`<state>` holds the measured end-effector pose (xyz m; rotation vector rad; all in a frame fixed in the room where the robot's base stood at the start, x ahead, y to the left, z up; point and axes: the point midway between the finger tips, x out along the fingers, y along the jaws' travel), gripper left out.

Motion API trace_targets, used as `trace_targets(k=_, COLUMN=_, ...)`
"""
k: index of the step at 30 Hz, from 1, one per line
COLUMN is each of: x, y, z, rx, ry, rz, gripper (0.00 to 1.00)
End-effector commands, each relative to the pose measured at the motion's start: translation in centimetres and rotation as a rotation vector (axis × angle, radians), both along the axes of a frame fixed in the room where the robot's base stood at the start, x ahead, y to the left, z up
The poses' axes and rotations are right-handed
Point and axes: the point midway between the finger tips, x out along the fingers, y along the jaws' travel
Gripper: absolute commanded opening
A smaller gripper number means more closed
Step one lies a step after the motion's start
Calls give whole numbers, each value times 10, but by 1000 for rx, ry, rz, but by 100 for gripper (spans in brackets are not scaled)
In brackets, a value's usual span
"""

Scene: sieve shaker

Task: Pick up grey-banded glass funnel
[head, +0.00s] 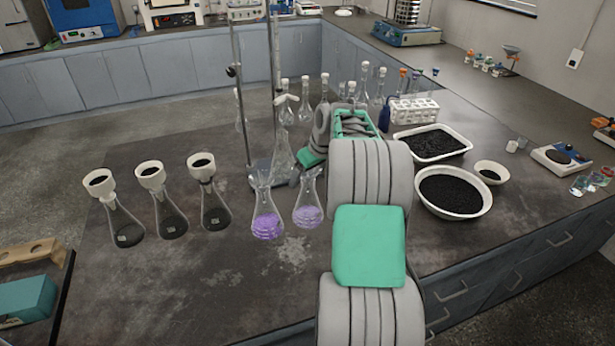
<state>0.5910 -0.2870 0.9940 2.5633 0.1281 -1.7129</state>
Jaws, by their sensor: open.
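A clear glass vessel (282,158) stands by the metal stand in the middle of the bench. It looks like a funnel or flask shape, but I cannot make out a grey band on it. My gripper (297,178) is at the far end of my arm, just right of this glass and close to it. It is open, with nothing seen held in it. My arm hides part of the bench behind and below it, and the fingertips are small and hard to make out.
Two flasks with purple liquid (266,222) (308,212) stand just in front. Several flasks with white-rimmed funnels (150,172) stand left. A metal stand (238,110) rises behind. Black-filled trays (455,190) and a white tube rack (414,111) lie right.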

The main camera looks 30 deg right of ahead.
Motion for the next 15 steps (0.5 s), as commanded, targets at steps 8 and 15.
trace_targets(k=8, x=0, y=0, z=0, rx=0, ry=0, rz=0, gripper=67)
trace_targets(k=15, x=0, y=0, z=0, rx=0, ry=0, rz=-1, gripper=48)
